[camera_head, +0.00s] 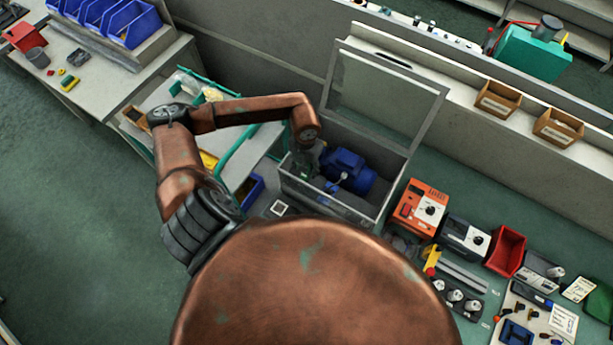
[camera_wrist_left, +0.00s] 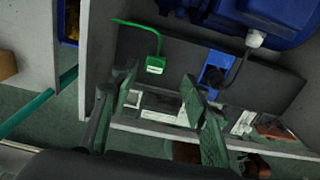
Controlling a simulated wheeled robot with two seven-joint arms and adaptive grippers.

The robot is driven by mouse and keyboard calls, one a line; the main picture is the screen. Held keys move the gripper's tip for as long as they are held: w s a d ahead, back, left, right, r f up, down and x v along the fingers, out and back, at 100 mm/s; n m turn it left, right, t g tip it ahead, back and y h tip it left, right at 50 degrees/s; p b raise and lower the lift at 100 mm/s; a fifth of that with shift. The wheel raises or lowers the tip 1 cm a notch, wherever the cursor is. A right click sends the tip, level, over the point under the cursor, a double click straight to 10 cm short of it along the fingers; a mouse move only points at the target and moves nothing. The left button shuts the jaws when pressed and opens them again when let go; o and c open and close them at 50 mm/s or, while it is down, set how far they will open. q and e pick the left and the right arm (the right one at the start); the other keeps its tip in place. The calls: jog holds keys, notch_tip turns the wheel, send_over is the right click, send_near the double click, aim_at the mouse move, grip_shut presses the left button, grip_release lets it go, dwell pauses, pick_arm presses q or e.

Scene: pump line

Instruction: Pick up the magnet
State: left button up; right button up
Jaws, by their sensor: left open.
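My left gripper (camera_head: 304,166) reaches down into the left part of an open grey box. Its two green-padded fingers are apart in the left wrist view (camera_wrist_left: 158,78), with nothing between them. Just beyond the fingertips is a small green block (camera_wrist_left: 155,65) with a pale label and a green lead. To its right is a blue block (camera_wrist_left: 214,76) with a black cable. I cannot tell for sure which of these is the magnet. A blue motor (camera_head: 346,171) sits in the box, right of the gripper. My right gripper is not seen.
The box's raised lid (camera_head: 382,97) stands behind the gripper, and its walls (camera_head: 330,204) surround the motor. An orange instrument (camera_head: 421,208) and a red bin (camera_head: 505,251) stand to the right. Cardboard boxes (camera_head: 497,101) stand on the ledge behind.

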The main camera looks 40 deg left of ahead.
aim_at(304, 175)
pick_arm(q)
jog(key=f, duration=0.1)
jog(key=s+f+p, duration=0.1)
jog(key=shift+a+f, duration=0.2)
jog(key=shift+f, duration=0.1)
jog(key=shift+w+a+f+p, duration=0.15)
jog(key=shift+f+p, duration=0.15)
jog(key=shift+f, duration=0.3)
jog(key=shift+w+f+p, duration=0.1)
jog(key=shift+f+p, duration=0.2)
jog(key=shift+f, duration=0.8)
jog(key=c, duration=0.9)
grip_shut()
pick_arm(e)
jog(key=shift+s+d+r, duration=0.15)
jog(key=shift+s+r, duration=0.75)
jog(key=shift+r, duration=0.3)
